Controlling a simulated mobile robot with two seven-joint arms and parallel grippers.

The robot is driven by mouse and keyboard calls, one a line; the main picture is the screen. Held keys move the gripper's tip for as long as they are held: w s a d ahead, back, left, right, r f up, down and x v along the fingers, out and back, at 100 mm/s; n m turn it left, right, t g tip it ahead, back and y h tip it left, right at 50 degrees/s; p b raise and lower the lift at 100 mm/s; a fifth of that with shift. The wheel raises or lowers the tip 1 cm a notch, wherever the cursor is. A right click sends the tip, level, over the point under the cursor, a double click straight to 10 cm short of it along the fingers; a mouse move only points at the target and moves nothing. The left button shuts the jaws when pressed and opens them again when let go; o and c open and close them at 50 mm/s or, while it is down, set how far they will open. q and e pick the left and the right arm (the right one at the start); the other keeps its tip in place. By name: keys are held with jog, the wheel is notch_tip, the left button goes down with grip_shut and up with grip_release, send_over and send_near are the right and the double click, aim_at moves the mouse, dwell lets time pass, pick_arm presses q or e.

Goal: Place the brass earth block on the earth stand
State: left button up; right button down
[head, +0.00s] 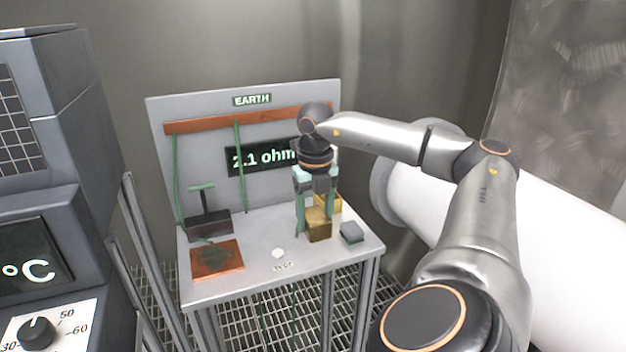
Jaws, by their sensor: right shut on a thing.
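The earth stand (232,278) is a grey table with an upright back panel (205,108) labelled "EARTH". My right gripper (315,225) points down over the stand's right part and is shut on a brass block (319,228). The block is low, at or just above the stand's top; I cannot tell if it touches. Another brass-coloured piece (333,202) shows just behind it, partly hidden by the gripper. My left gripper is not in view.
A display (258,158) reads "2.1 ohm", partly covered. A white pipe (545,230) lies right; a grey cabinet (60,130) stands left.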

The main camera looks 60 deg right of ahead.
aim_at(314, 206)
jog(key=w+d, duration=0.1)
jog(key=d+f, duration=0.1)
jog(key=shift+w+d+f, duration=0.1)
jog(key=shift+w+d, duration=0.25)
jog(key=shift+d, duration=0.05)
jog(key=d+f, duration=0.1)
jog(key=w+d+f, duration=0.1)
jog(key=f, duration=0.1)
jog(key=w+d+f, duration=0.1)
jog(key=f, duration=0.1)
jog(key=shift+d+f, duration=0.15)
jog(key=shift+d, duration=0.15)
jog(key=shift+w+d+f, duration=0.1)
jog(key=shift+f, duration=0.1)
jog(key=shift+d+f+p, duration=0.15)
jog(key=shift+f+p, duration=0.15)
jog(key=shift+f, duration=1.35)
jog(key=shift+c, duration=0.6)
grip_release()
jog(key=shift+f, duration=0.15)
notch_tip(314, 206, up, 12)
jog(key=p, duration=0.1)
